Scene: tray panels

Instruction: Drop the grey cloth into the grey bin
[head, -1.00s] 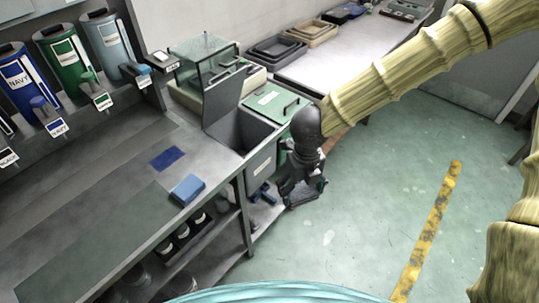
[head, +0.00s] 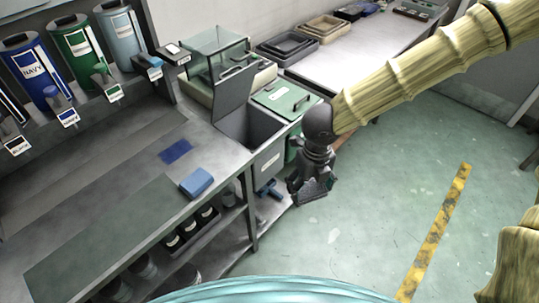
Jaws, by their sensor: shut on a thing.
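The grey bin (head: 268,163) stands at the right end of the workbench with its lid (head: 233,95) raised and its dark inside showing. My gripper (head: 309,194) hangs pointing down in front and to the right of the bin, outside its opening. It is shut on a small dark grey thing, which I take to be the grey cloth (head: 314,190). The cloth is mostly hidden by the dark fingers and hard to tell from them.
A green-lidded bin (head: 283,98) stands just behind the grey bin, its lid closed. A blue block (head: 196,183) lies on the workbench (head: 100,235). Navy and green dispensers line the back left.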

